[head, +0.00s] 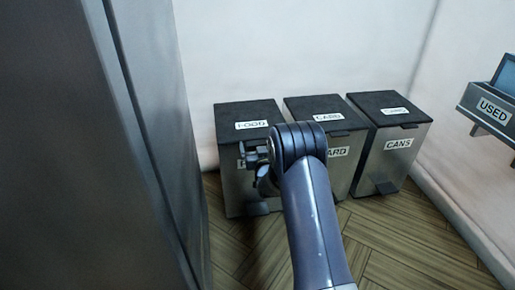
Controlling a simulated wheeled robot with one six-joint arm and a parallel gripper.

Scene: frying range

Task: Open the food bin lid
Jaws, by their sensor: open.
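The food bin (229,160) stands at the left of a row of bins by the back wall, with a metal body. Its dark lid (247,111) lies flat and shut, with a white FOOD label (252,125) on it. My gripper (250,155) is in front of the food bin's front face, below the lid's front edge, and is open. I cannot tell whether it touches the bin. My arm hides the right part of the bin's front and part of its front label. A dark pedal (257,209) shows at the bin's foot.
The card bin (343,157) stands close on the right, and the cans bin (398,150) beyond it, lids shut. A tall grey cabinet-like surface (90,150) fills the left. A holder labelled USED (490,108) is at the right wall. The wooden floor (400,245) in front is clear.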

